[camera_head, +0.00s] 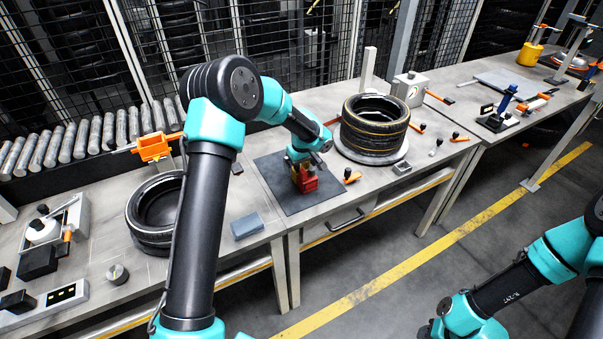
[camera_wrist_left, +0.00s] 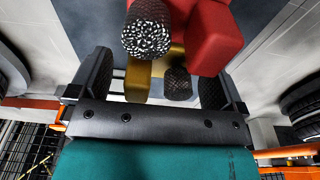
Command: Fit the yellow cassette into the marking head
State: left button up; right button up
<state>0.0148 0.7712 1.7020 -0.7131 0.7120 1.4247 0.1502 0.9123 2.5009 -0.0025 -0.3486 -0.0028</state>
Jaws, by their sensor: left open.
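The red marking head (camera_head: 304,182) stands on a dark mat (camera_head: 280,190) on the workbench. It also shows at the top of the left wrist view (camera_wrist_left: 212,38), with black knurled knobs (camera_wrist_left: 178,84) beside it. The yellow cassette (camera_wrist_left: 138,82) shows as a gold-yellow block between my left fingers, partly behind the knobs. Whether it is seated in the red head I cannot tell. My left gripper (camera_wrist_left: 160,75) is open, its fingers either side of the block with small gaps showing. In the head view my left gripper (camera_head: 304,160) is right above the red head. My right gripper is outside the picture.
A tyre on a round stand (camera_head: 374,128) is close right of the mat; another tyre (camera_head: 154,212) lies left. Orange-handled tools (camera_head: 352,177) lie near the mat. A grey-blue block (camera_head: 246,226) sits near the front edge. A roller conveyor (camera_head: 80,138) runs behind.

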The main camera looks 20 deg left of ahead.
pick_arm(q)
jog(key=shift+f, duration=0.55)
jog(key=c, duration=1.1)
jog(key=shift+r, duration=0.1)
jog(key=shift+c, duration=0.3)
jog(key=shift+r, duration=0.1)
notch_tip(320, 180, up, 18)
jog(key=shift+f, duration=0.2)
